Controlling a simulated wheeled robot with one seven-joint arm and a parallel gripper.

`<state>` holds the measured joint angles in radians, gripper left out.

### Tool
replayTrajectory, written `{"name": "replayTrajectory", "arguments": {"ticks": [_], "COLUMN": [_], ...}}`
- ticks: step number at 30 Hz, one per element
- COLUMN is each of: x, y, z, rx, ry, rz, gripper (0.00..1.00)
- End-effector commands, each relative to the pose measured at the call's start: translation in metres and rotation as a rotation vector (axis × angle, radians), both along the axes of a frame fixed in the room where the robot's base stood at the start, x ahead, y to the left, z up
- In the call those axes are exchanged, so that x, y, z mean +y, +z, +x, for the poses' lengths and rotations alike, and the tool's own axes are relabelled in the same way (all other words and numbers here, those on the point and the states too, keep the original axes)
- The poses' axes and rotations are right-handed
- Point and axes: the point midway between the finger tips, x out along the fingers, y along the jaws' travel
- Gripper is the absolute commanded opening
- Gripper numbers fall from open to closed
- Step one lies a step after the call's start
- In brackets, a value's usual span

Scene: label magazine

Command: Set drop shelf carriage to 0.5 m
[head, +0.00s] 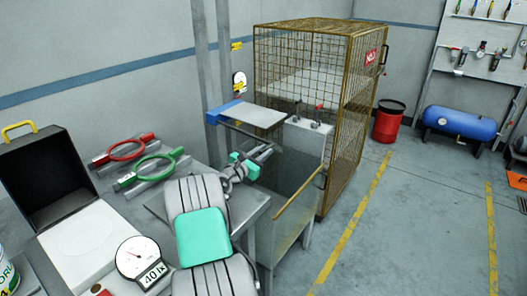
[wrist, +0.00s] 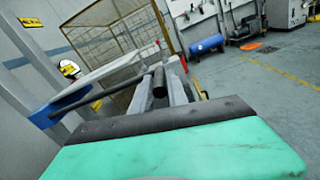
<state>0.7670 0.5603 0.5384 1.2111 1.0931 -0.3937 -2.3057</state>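The drop shelf carriage is a pale shelf board (head: 262,116) with a blue bracket (head: 226,108) on a grey upright post (head: 205,60). It sits partway up the post. In the wrist view the board (wrist: 105,72), the blue bracket (wrist: 42,115) and a dark bar (wrist: 105,98) along the near edge show at left. A round dial (head: 239,82) with yellow tags is beside the post. My gripper (head: 265,152) is below the board, near its front edge. In the wrist view its grey fingers (wrist: 176,84) are near the bar's end; contact and finger gap are unclear.
A brown wire cage (head: 300,65) stands behind the shelf. A clear panel with a wooden top edge (head: 295,208) is right of my arm. Open floor lies right.

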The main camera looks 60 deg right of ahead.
Motion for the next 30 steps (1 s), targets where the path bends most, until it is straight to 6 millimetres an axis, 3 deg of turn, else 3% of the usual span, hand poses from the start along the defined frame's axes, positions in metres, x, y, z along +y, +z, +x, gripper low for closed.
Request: {"name": "replayTrajectory", "arguments": {"ticks": [6,14,17,24,30], "x": [0.000,0.002,0.013,0.061,0.077], "y": [0.001,0.001,0.002,0.001,0.001], "z": [0.000,0.001,0.003,0.011,0.013], "rx": [-0.001,-0.001,-0.002,0.000,-0.002], "ry": [0.000,0.001,0.003,0.004,0.001], "rz": [-0.002,-0.002,-0.003,-0.002,-0.002], "gripper": [0.38,0.38,0.38,0.38,0.38]}}
